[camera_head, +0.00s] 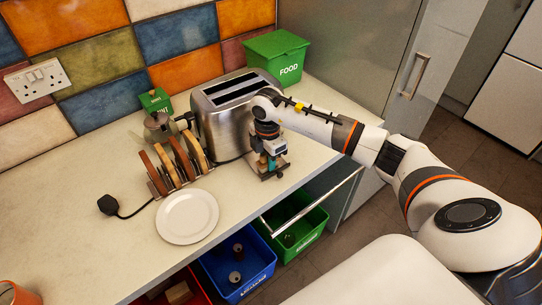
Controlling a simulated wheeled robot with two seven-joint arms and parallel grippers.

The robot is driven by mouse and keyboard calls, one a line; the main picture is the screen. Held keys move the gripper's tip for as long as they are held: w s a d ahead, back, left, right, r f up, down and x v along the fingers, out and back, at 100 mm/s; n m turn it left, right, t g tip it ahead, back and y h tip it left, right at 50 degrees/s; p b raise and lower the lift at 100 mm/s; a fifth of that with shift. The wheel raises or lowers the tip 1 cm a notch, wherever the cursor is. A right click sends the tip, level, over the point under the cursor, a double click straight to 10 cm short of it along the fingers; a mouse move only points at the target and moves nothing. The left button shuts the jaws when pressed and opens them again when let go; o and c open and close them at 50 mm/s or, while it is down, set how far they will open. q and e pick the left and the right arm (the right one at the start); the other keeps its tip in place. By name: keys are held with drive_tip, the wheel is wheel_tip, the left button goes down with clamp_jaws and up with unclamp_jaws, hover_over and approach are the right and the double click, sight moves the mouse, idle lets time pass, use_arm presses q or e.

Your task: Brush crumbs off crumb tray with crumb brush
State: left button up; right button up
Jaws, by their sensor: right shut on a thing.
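A steel toaster (221,132) stands on the worktop against the tiled wall. My right gripper (268,172) points down at the toaster's right front end, low over the worktop near its front edge. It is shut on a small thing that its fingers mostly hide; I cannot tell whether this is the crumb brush. I cannot make out a crumb tray or any crumbs. My left gripper is not in view.
A rack of toast (178,162), a white plate (187,217) and a moka pot (158,126) stand left of the toaster. A green FOOD bin (277,60) is behind it. Blue (240,285) and green bins sit below the worktop edge.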

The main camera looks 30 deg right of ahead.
drive_tip(key=shift+a, duration=0.65)
drive_tip(key=shift+d, duration=2.05)
drive_tip(key=shift+a+r, duration=0.1)
drive_tip(key=shift+a, duration=0.85)
drive_tip(key=shift+a+p, duration=0.3)
drive_tip(key=shift+a, duration=0.8)
drive_tip(key=shift+d, duration=1.15)
drive_tip(key=shift+d, duration=0.1)
drive_tip(key=shift+d, duration=0.85)
drive_tip(key=shift+a, duration=2.1)
drive_tip(key=shift+d, duration=1.1)
